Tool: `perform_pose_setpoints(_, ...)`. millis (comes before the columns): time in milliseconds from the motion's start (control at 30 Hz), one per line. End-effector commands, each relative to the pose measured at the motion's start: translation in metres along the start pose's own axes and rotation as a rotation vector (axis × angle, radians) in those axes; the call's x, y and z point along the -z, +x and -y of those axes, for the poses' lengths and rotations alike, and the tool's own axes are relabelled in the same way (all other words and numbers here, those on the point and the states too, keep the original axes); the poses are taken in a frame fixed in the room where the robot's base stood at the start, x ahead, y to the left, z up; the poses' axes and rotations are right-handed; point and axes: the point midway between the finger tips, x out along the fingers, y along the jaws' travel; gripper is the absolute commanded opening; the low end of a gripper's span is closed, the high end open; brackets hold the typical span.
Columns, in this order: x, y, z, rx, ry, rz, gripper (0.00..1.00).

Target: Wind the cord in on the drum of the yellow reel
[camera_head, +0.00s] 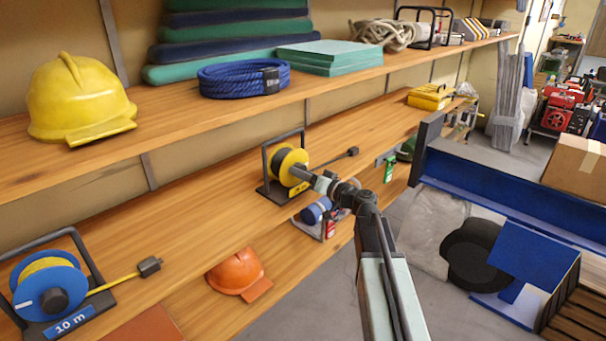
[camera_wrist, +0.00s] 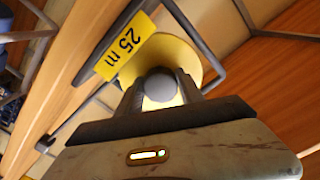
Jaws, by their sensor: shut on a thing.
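The yellow reel (camera_head: 285,158) stands on the middle shelf in a dark frame, its drum wound with dark cord. A short yellow length of cord (camera_head: 328,161) runs right from it to a dark plug (camera_head: 352,151) lying on the shelf. My gripper (camera_head: 302,174) is at the reel's near face. In the wrist view the jaws (camera_wrist: 158,92) are shut on a round grey knob (camera_wrist: 159,87) in front of the yellow drum side (camera_wrist: 183,52). A yellow "25 m" label (camera_wrist: 125,46) shows on the frame. The jaws hide part of the drum.
A blue reel (camera_head: 48,284) marked "10 m" stands at lower left with its plug out. An orange helmet (camera_head: 238,272) lies below. The upper shelf (camera_head: 180,108) overhangs, holding a yellow helmet (camera_head: 78,98) and coiled blue rope (camera_head: 243,78). Bare shelf lies left of the yellow reel.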

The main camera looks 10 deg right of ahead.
Motion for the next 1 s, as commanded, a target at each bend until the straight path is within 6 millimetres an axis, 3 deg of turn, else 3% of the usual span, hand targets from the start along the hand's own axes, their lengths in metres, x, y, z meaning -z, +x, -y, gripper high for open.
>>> perform_pose_setpoints(1000, 0.0040, -0.0004, 0.0021, -0.001, 0.966, -0.006, 0.04)
